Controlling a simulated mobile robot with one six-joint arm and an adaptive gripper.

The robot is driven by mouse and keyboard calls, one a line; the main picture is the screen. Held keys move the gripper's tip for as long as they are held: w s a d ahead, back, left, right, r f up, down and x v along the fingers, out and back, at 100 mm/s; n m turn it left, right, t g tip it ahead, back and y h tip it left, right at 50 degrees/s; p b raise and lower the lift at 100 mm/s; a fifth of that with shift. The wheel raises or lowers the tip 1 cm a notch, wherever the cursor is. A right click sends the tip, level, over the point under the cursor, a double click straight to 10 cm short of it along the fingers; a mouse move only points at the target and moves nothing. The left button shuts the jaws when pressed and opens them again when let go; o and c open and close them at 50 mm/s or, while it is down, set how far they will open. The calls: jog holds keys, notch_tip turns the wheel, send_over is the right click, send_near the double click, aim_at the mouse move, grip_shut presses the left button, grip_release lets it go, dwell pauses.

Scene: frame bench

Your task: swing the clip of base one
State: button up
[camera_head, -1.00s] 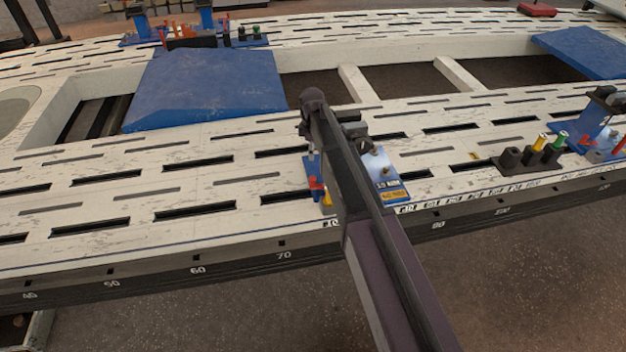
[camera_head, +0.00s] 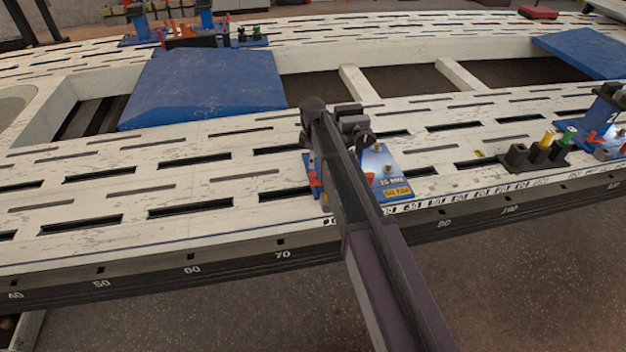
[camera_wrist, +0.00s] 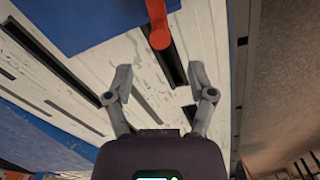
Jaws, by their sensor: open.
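A blue base (camera_head: 392,178) with a label plate stands on the near beam of the white frame, partly hidden behind my arm. A small red part (camera_head: 314,182) of it shows left of my arm in the head view. In the wrist view a red-orange bar with a rounded end (camera_wrist: 158,28), which looks like the clip, reaches in from the top. My gripper (camera_wrist: 160,75) is open, its two grey fingers spread wide and empty. The bar's end lies beyond the fingertips, roughly in line with the gap.
Another blue fixture (camera_head: 600,120) stands at the right, beside a dark holder with yellow and green pieces (camera_head: 542,150). Blue panels (camera_head: 205,88) lie across the frame behind. More fixtures stand on the far beam. The slotted beam left of my arm is clear.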

aim_at(313, 174)
jog(key=shift+f+b, duration=3.35)
jog(key=shift+f, duration=0.3)
grip_shut()
